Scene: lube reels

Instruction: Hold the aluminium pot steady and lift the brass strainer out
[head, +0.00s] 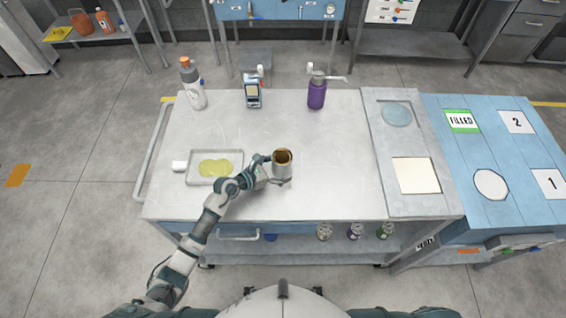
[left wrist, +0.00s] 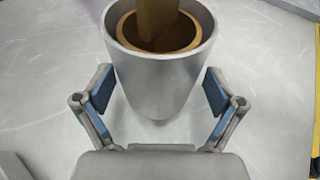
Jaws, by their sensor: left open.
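The aluminium pot (head: 282,169) stands upright on the cart top, near the middle front. In the left wrist view the pot (left wrist: 161,80) is a grey tapered cylinder. The brass strainer (head: 283,156) sits inside it, and it also shows in the left wrist view (left wrist: 157,30) with a broad upright part rising out of frame. My left gripper (head: 266,165) is at the left side of the pot. In the left wrist view its fingers (left wrist: 158,92) are open, one on each side of the pot, with gaps between. My right gripper is not in view.
A tray (head: 235,155) with yellow liquid lies left of the pot. A white bottle (head: 192,88), a blue device (head: 253,92) and a purple bottle (head: 317,92) stand at the back. A panel with a white square (head: 416,175) is at the right. The cart top right of the pot is clear.

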